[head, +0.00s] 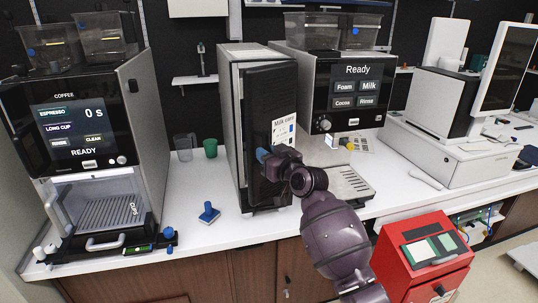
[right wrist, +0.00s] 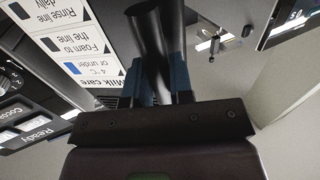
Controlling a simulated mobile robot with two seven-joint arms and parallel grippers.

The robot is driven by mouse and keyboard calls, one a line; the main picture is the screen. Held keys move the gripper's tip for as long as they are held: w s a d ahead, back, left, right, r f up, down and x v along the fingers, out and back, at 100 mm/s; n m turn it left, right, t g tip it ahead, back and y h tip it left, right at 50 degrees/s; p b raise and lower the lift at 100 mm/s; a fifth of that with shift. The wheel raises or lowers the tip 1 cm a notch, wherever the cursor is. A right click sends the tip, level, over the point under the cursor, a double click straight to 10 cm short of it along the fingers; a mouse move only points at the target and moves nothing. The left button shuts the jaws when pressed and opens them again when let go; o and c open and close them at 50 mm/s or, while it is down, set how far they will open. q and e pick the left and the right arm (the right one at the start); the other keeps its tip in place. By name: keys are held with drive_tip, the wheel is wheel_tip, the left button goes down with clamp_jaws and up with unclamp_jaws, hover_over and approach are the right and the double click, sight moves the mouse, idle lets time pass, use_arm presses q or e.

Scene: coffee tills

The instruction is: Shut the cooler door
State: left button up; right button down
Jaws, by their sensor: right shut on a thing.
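The cooler (head: 228,125) is a tall narrow grey cabinet standing on the white counter, between the two coffee machines. Its dark door (head: 262,100) faces the front and carries a white "Milk care" label (head: 284,130), which also shows in the right wrist view (right wrist: 85,70). My right gripper (head: 268,156) is at the door's front, shut on the dark upright door handle (right wrist: 150,50). In the right wrist view its blue-tipped fingers (right wrist: 158,75) lie on both sides of the handle. I cannot tell how wide any door gap is. My left gripper is out of view.
A coffee machine (head: 140,115) stands left, and the "Ready" milk machine (head: 318,85) stands close right of the cooler. A blue tamper-like tool (head: 209,213) and a green cup (head: 210,148) are on the counter, left of the cooler. A red box (head: 425,275) stands at front right.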

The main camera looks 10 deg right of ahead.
sight(254, 148)
drive_tip(key=shift+a, duration=0.15)
drive_tip(key=shift+a+b+x, duration=0.2)
drive_tip(key=shift+b+x, duration=0.1)
drive_tip(key=shift+x, duration=0.75)
drive_tip(key=shift+a+b+x, duration=0.25)
drive_tip(key=shift+b+x, duration=0.05)
drive_tip(key=shift+x, duration=0.75)
drive_tip(key=shift+s, duration=0.2)
drive_tip(key=c, duration=0.9)
unclamp_jaws()
